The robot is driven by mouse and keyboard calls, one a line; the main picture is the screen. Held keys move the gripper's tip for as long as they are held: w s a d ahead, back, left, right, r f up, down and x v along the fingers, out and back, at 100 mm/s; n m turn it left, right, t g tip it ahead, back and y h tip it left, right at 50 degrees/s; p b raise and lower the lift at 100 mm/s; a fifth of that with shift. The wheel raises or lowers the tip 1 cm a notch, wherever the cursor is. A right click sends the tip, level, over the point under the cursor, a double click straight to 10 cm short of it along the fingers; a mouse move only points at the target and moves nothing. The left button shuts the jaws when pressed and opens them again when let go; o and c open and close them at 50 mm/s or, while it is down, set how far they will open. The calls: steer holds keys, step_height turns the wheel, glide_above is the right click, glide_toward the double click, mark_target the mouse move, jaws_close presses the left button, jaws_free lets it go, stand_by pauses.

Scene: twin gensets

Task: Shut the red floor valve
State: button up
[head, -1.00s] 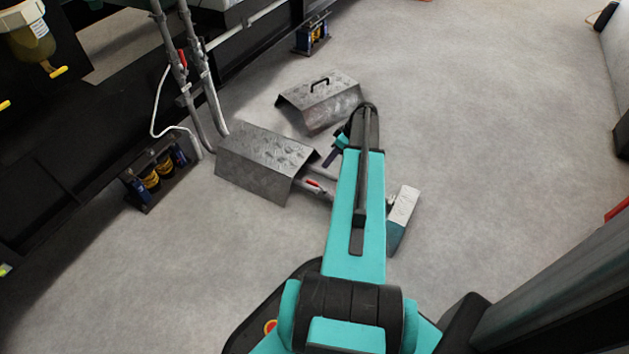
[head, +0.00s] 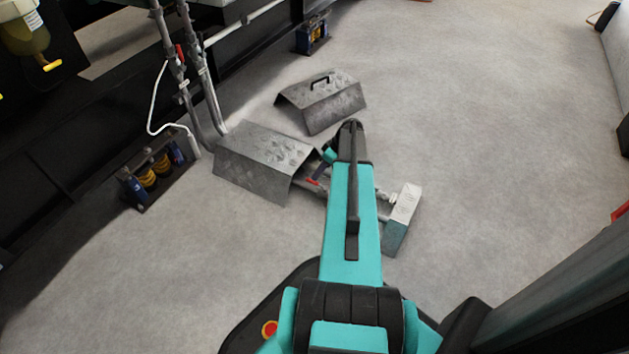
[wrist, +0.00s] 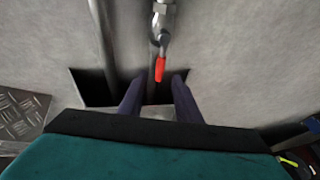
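The red valve handle (head: 313,181) shows in the head view beside my arm, on pipework just right of a tread-plate cover (head: 262,165). In the wrist view the red handle (wrist: 160,68) hangs from a metal valve fitting (wrist: 164,22). It points toward my gripper (wrist: 157,80), and its tip lies between the two purple fingers in the picture. The fingers stand apart with nothing gripped. I cannot tell the height gap between fingers and handle. In the head view my arm hides most of the gripper.
A second tread-plate cover (head: 322,100) with a black handle lies on the floor behind. A grey block (head: 403,215) stands at the pipes' right end. A second pipe (wrist: 103,50) runs left of the valve. Open floor (head: 480,130) lies to the right.

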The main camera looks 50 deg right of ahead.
mark_target(316, 184)
steer(key=shift+b+x, duration=0.65)
steer(key=shift+x, duration=1.5)
steer(key=shift+c, duration=0.3)
